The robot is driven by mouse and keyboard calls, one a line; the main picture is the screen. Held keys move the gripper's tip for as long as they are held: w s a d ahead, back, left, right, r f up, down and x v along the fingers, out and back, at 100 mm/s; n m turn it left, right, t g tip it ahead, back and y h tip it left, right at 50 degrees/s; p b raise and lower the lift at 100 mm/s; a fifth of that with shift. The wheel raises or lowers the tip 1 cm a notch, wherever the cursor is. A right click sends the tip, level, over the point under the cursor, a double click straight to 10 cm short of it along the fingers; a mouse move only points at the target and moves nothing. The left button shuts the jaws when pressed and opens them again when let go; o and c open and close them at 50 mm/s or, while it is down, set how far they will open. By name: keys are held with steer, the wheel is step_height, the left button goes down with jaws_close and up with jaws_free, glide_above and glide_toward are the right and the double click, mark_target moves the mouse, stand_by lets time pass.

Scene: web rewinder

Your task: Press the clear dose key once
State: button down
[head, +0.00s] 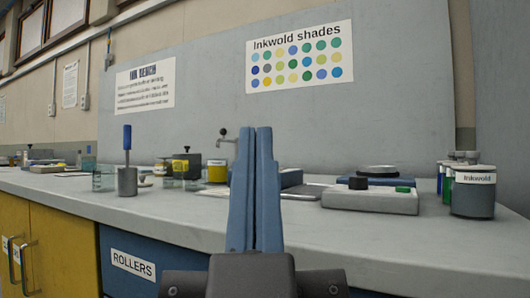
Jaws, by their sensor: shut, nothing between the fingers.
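My gripper (256,132) points upward in the middle of the head view, its two long blue fingers shut together with nothing between them. It stands in front of the grey bench top (460,238). To its right on the bench is a low light-grey device (372,202) with a small green key (403,189), a black block (358,183) and a round dark plate (377,171) behind. No lettering on the device is readable, so I cannot tell which part is the clear dose key. My gripper is apart from the device in the picture.
An Inkwold tin (473,194) and several capped bottles stand at the right. A blue-handled tool in a grey pot (127,180), glass jars and yellow-labelled jars stand left. Behind my gripper are a blue item and a thin stand. A shades poster (300,57) hangs behind.

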step_height(320, 180, up, 26)
steer(key=p, duration=2.3)
